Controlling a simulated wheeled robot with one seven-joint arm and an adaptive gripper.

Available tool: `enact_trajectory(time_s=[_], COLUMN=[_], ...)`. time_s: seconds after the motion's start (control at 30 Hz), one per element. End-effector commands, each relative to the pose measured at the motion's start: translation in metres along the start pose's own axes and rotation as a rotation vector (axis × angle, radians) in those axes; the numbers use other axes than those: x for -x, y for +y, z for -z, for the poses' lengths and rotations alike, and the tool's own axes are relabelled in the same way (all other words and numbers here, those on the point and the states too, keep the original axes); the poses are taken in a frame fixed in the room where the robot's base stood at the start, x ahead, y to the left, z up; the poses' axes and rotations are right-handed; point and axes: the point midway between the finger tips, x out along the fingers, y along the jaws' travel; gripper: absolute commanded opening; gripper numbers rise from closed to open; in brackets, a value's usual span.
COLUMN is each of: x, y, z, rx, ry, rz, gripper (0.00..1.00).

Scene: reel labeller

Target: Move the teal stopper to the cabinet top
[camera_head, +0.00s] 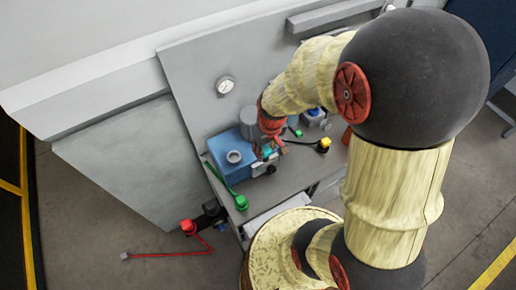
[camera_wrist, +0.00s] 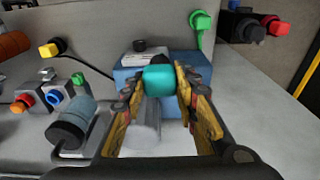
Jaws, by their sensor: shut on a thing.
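The teal stopper (camera_wrist: 159,79) sits between the two yellow fingers of my gripper (camera_wrist: 160,88) in the wrist view, and the gripper is shut on it. In the head view my gripper (camera_head: 268,150) is at the right side of a blue box (camera_head: 228,150), and only a little teal of the stopper shows between the fingers. In the wrist view the blue box (camera_wrist: 122,76) is right behind the stopper; I cannot tell whether they touch. The grey work surface (camera_head: 292,178) lies below. I cannot tell which surface is the cabinet top.
A green cap on a cord (camera_head: 240,202) lies left of the gripper, a yellow cap (camera_head: 324,145) to its right. A red cap (camera_head: 188,227) sits at the lower left. Valves with blue (camera_wrist: 54,96) and orange (camera_wrist: 18,107) knobs stand left in the wrist view.

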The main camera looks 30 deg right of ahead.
Motion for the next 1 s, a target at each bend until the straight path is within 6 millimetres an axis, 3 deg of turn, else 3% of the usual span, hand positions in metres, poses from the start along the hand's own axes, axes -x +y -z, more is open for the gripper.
enact_trajectory(time_s=[1.0], x=[0.055], y=[0.001], z=[0.005], rx=[0.000], ry=[0.001], rz=[0.000], gripper=[0.04])
